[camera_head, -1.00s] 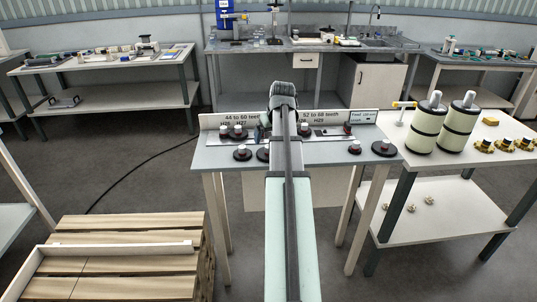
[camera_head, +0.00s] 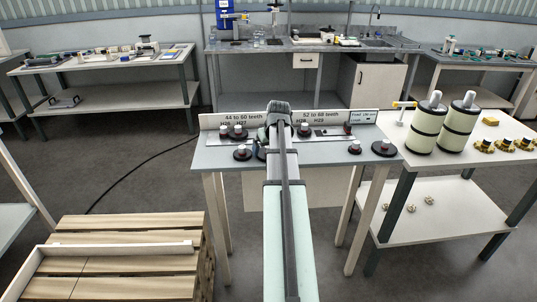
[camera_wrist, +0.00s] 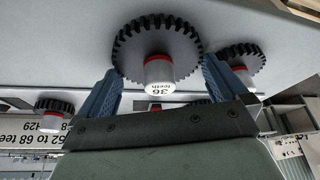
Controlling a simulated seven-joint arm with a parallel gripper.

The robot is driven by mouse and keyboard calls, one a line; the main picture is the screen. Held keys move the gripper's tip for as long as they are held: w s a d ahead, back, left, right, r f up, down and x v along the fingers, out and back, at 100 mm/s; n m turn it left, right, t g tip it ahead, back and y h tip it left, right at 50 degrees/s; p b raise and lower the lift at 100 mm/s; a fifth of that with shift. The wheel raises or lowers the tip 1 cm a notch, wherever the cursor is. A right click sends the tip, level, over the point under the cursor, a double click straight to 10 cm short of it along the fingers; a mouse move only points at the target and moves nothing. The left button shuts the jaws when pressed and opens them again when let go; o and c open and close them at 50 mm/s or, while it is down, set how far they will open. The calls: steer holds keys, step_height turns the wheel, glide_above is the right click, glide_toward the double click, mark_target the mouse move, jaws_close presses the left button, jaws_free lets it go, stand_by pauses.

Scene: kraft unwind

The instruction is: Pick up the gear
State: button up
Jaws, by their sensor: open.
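Another gear (camera_wrist: 242,58) sits just right of the right finger, and a smaller one (camera_wrist: 54,106) is at the left. In the head view my arm hides the gripper's fingers and the gear between them.
The grey table carries several other gears, such as those at front left (camera_head: 242,153) and right (camera_head: 383,148). A label board (camera_head: 215,123) stands along its back edge. A side table (camera_head: 470,155) holds two cream rollers (camera_head: 427,128). A wooden pallet (camera_head: 120,265) is at lower left.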

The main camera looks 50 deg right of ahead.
steer(key=shift+c, duration=0.3)
steer(key=c, duration=1)
steer(key=shift+r, duration=0.15)
steer(key=shift+c, duration=0.2)
